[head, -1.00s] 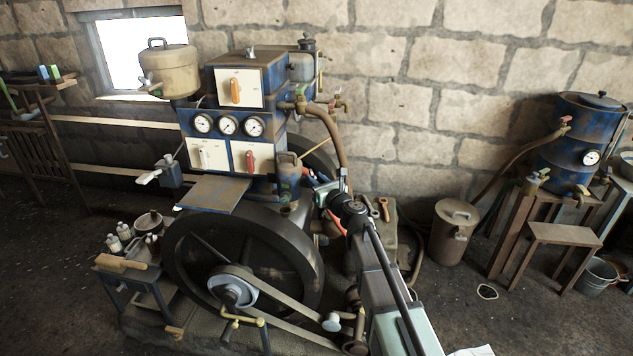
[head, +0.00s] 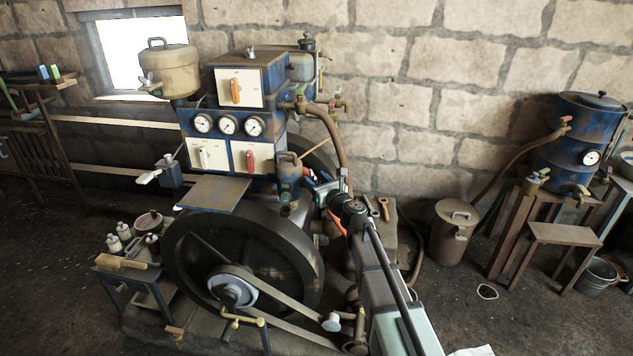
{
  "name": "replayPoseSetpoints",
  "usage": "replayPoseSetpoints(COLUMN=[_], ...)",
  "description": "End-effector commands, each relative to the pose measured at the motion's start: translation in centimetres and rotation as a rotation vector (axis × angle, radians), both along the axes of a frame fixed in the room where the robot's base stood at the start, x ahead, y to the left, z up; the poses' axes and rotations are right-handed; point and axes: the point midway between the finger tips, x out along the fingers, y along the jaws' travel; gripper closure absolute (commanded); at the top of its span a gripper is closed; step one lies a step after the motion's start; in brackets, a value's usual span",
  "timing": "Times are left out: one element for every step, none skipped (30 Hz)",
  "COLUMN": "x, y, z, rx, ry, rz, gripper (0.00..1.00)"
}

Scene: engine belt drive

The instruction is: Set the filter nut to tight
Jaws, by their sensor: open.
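A small blue-brown canister (head: 289,180), which looks like the filter, is on the right side of the blue engine block, above the big flywheel. The filter nut is too small to make out, and I cannot tell its setting. My gripper (head: 312,184) is just right of the canister, its fingers pointing left towards it. The jaws are open, and no held object shows. I cannot tell whether a finger touches the canister.
The flywheel (head: 190,258) and belt (head: 285,298) are below and left of my arm. A brown hose (head: 336,150) hangs close above my gripper. Tools lie on a block (head: 385,240) to the right. A lidded bin (head: 455,232) stands farther right, with open floor in front.

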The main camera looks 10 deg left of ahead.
Motion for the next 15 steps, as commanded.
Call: replayPoseSetpoints(x=[-0.1, -0.1, -0.2, -0.3, -0.5, -0.7, -0.9, -1.2, -1.5, -1.8, -2.2, -2.7, -3.0, -3.4, -4.0], y=[-0.1, -0.1, -0.2, -0.3, -0.4, -0.6, -0.7, -0.9, -1.2, -1.4, -1.7, -2.0, -2.4, -2.7, -3.2], z=[0.0, 0.0, 0.0, 0.0, 0.0, 0.0, 0.0, 0.0, 0.0, 0.0, 0.0, 0.0, 0.0, 0.0, 0.0], rx=[0.000, 0.000, 0.000, 0.000, 0.000, 0.000, 0.000, 0.000, 0.000, 0.000, 0.000, 0.000, 0.000, 0.000, 0.000], ry=[0.000, 0.000, 0.000, 0.000, 0.000, 0.000, 0.000, 0.000, 0.000, 0.000, 0.000, 0.000, 0.000, 0.000, 0.000], rz=[0.000, 0.000, 0.000, 0.000, 0.000, 0.000, 0.000, 0.000, 0.000, 0.000, 0.000, 0.000, 0.000, 0.000, -0.001], gripper=[0.49, 0.49, 0.49, 0.49, 0.49, 0.49, 0.49, 0.49, 0.49, 0.49, 0.49, 0.49, 0.49, 0.49, 0.49])
